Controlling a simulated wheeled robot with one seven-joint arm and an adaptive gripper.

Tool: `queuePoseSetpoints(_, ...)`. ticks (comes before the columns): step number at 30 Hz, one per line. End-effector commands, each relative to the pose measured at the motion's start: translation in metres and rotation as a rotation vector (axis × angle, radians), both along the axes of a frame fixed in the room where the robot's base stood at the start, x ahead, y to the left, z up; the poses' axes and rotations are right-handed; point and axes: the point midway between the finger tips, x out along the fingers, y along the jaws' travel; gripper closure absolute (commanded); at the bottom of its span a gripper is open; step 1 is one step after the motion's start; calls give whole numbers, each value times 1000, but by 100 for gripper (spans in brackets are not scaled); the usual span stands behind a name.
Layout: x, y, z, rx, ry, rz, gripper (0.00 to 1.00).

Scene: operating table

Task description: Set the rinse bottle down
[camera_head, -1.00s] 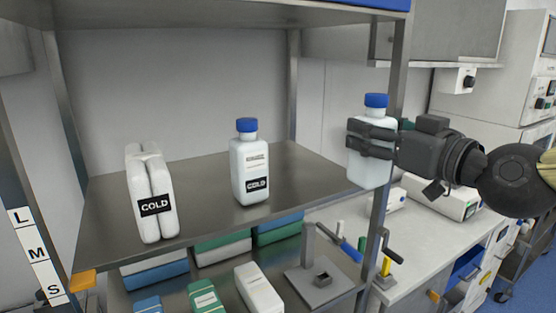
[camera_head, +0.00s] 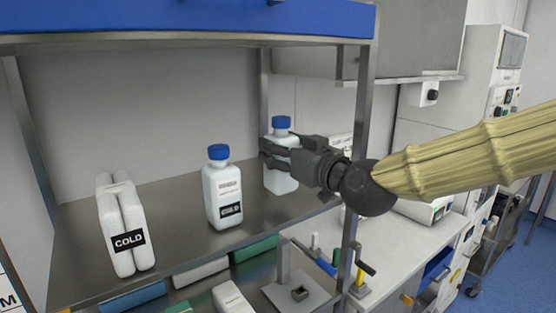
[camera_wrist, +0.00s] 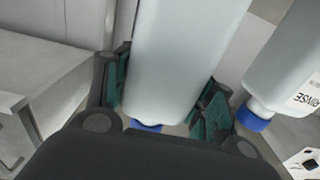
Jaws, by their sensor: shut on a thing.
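The held bottle (camera_head: 281,183) is white with a blue cap and looks upright; it also fills the middle of the wrist view (camera_wrist: 185,55). My gripper (camera_head: 273,153) is shut around its upper body, reaching in from the right. The bottle is over the right part of the metal shelf (camera_head: 180,222), near the back post. I cannot tell whether its base touches the shelf. The held bottle's label is not visible.
A white twin pack marked COLD (camera_head: 122,222) stands at the shelf's left. The front right post (camera_head: 358,150) is close to my gripper, and a blue-edged upper shelf (camera_head: 190,28) is above. Boxes and a small stand (camera_head: 298,292) are below.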

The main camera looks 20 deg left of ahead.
Motion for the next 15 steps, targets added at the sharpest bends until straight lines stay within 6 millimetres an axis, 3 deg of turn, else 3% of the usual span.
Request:
queuePoseSetpoints(5, 3, 12, 1, 0, 0, 1, 94)
queuePoseSetpoints(15, 6, 14, -33, -3, 3, 1, 94)
